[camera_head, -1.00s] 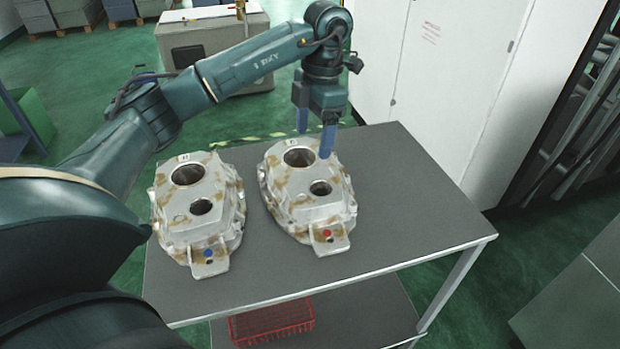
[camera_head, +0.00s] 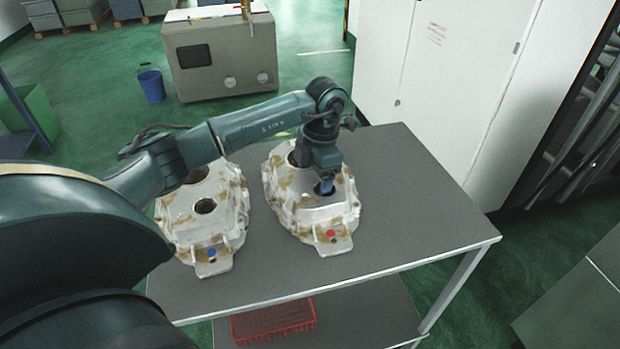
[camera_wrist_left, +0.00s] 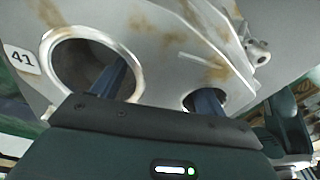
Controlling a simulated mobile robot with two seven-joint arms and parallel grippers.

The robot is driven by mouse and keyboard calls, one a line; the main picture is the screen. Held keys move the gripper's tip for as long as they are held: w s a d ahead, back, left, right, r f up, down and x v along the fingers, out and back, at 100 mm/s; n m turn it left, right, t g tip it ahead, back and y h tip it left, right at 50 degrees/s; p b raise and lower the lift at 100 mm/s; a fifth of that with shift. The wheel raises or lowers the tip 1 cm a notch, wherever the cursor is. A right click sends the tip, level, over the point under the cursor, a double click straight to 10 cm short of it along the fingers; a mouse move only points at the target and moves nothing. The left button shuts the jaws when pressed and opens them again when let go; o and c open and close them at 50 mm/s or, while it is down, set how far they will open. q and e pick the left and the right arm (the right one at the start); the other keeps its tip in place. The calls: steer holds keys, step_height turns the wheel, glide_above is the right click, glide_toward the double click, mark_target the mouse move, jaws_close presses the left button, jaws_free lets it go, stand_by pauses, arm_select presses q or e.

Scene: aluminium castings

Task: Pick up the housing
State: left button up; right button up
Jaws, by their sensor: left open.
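Two cast metal housings with brown stains sit on the grey table. The right housing (camera_head: 290,212) has a red dot on its front tab; the left housing (camera_head: 178,215) has a blue dot. My left gripper (camera_head: 318,178) is low over the right housing, pointing down. In the left wrist view its blue fingers (camera_wrist_left: 160,88) are spread, one at the large bore and one at the small bore of the housing (camera_wrist_left: 165,45), marked 41. The fingertips are hidden, so I cannot tell whether they touch the walls. My right gripper is not in view.
The grey table (camera_head: 420,215) is clear to the right of the housings. A red crate (camera_head: 272,322) is on the lower shelf. A white cabinet (camera_head: 450,90) stands behind the table. A grey machine (camera_head: 220,60) and a blue bin (camera_head: 151,84) stand farther back.

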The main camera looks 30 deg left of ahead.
arm_select(q)
steer(key=shift+c, duration=0.5)
jaws_close()
stand_by(0.3)
steer(key=shift+r, duration=0.1)
